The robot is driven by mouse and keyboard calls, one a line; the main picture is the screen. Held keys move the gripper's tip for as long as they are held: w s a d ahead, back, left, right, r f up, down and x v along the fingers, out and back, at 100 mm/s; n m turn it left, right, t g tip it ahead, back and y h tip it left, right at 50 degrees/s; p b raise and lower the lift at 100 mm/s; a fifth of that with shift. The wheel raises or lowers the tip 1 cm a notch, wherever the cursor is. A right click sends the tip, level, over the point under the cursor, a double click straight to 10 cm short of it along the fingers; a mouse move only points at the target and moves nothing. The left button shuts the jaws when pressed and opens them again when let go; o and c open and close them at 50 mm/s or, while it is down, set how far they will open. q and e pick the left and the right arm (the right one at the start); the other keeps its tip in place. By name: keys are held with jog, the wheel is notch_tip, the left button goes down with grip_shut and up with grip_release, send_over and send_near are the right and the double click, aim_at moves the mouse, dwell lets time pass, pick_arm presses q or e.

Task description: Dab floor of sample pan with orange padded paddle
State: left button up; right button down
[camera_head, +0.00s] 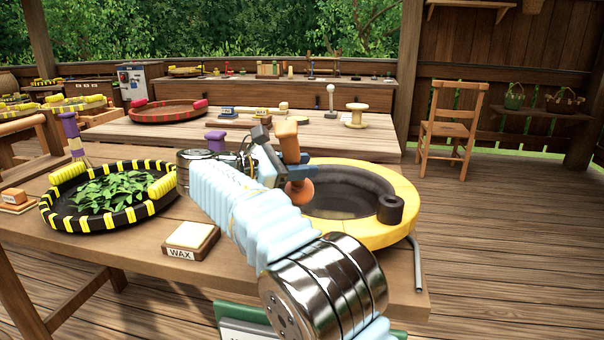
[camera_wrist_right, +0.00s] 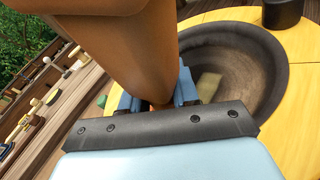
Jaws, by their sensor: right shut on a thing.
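My right gripper (camera_head: 294,170) is shut on the orange padded paddle. In the right wrist view the paddle (camera_wrist_right: 110,45) fills the upper left, in front of the blue fingers (camera_wrist_right: 160,98). The sample pan is a dark bowl (camera_head: 350,200) in a wide yellow rim (camera_head: 403,186). The rounded end is over the pan's left side; I cannot tell whether it touches. A pale patch (camera_wrist_right: 208,85) shows on the pan floor. My left gripper is not in view.
A dark cylinder (camera_head: 390,209) stands on the pan's right rim. A wax block (camera_head: 190,236) and a black-and-yellow tray of leaves (camera_head: 48,213) are to the left. A metal rod (camera_head: 417,262) is at the table's right edge. A wooden chair (camera_head: 450,130) stands beyond, right.

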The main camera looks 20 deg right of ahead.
jog(key=shift+d+r, duration=0.15)
jog(key=shift+d, duration=0.05)
jog(key=shift+d+r, duration=0.1)
jog(key=shift+r, duration=0.3)
notch_tip(320, 180, up, 7)
jog(key=shift+f, duration=0.15)
